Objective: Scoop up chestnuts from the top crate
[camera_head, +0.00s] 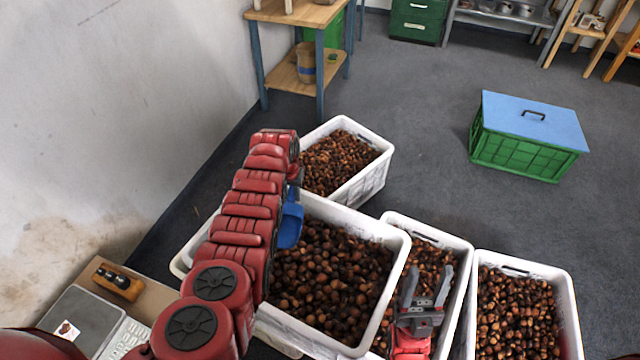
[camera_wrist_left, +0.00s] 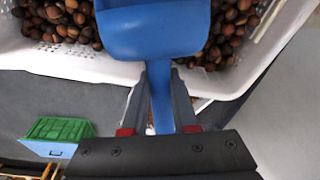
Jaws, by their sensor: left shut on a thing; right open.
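A white top crate (camera_head: 395,245) full of brown chestnuts (camera_head: 325,275) stands in the middle of the head view. A blue scoop (camera_head: 290,222) is over the crate's left side, partly hidden by my left arm. In the left wrist view my left gripper (camera_wrist_left: 160,100) is shut on the handle of the blue scoop (camera_wrist_left: 150,30). The scoop's bowl is at the crate's rim, with chestnuts (camera_wrist_left: 60,25) beyond it; I cannot tell whether the bowl holds any. My right gripper (camera_head: 426,290) is open and empty, above the crate to the right.
More white crates of chestnuts stand behind (camera_head: 375,180) and to the right (camera_head: 570,310). A scale (camera_head: 85,320) is at the lower left. A green crate with a blue lid (camera_head: 530,120) sits on the floor at the right. A wooden table (camera_head: 295,12) stands at the back.

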